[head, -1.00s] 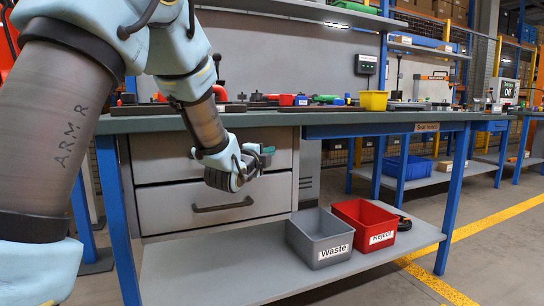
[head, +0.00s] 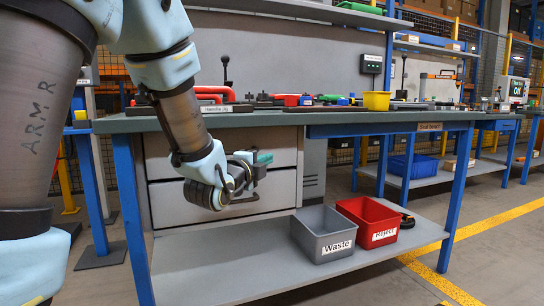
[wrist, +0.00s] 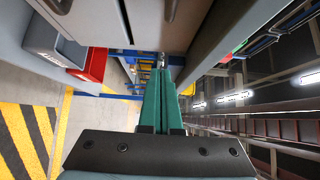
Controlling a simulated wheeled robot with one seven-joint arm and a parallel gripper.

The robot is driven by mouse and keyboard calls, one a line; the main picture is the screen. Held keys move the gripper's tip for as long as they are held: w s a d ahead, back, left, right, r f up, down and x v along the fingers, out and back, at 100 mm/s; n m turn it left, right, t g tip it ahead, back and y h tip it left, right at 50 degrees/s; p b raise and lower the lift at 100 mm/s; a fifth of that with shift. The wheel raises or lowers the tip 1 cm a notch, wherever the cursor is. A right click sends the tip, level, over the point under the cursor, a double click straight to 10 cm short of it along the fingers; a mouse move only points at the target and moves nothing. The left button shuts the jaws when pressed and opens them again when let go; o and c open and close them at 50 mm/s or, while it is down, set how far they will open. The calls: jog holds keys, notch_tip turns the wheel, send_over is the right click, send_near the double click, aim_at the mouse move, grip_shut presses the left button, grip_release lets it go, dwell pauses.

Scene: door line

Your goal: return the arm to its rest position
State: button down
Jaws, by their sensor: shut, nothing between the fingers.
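My gripper (head: 264,158) is at the end of my bent arm, in front of the grey drawer unit (head: 225,210) under the workbench, below the bench top. In the wrist view its two green fingers (wrist: 163,95) lie side by side with nothing between them. The gripper is shut and empty. Part of the lower drawer is hidden behind my wrist. My upper arm fills the left side of the head view.
The bench top (head: 300,119) is just above my gripper. A grey Waste bin (head: 323,245) and a red Reject bin (head: 369,222) stand on the lower shelf (head: 225,270). A blue bench leg (head: 132,215) is near my arm. Floor at right is open.

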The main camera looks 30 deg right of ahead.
jog(key=shift+s+a, duration=0.25)
jog(key=shift+a, duration=0.15)
jog(key=w+a+f+n+g+y, duration=0.1)
jog(key=a+f+n+y, duration=0.3)
jog(key=a, duration=0.3)
jog(key=w+a+f+n+y, duration=0.2)
jog(key=a+f+n+y, duration=0.1)
jog(key=a+f+n, duration=0.3)
jog(key=w+a+f+n+g+y, duration=0.1)
jog(key=a+f+n+y, duration=0.3)
jog(key=a, duration=0.5)
jog(key=s+a+f+n+g+y+p, duration=0.1)
jog(key=s+a+f+n+g+y, duration=0.25)
jog(key=s+a+n+g, duration=0.8)
jog(key=a+r+n+t+p, duration=0.1)
jog(key=a+r+t+p, duration=0.1)
jog(key=r+p, duration=1.6)
jog(key=s+a+r+t+p, duration=0.1)
jog(key=r+t+p, duration=0.1)
jog(key=r+p, duration=1.6)
jog(key=shift+s+a+r+n+p, duration=0.15)
jog(key=shift+a+r+n+p, duration=0.1)
jog(key=shift+a+n+p, duration=0.15)
jog(key=shift+h, duration=0.25)
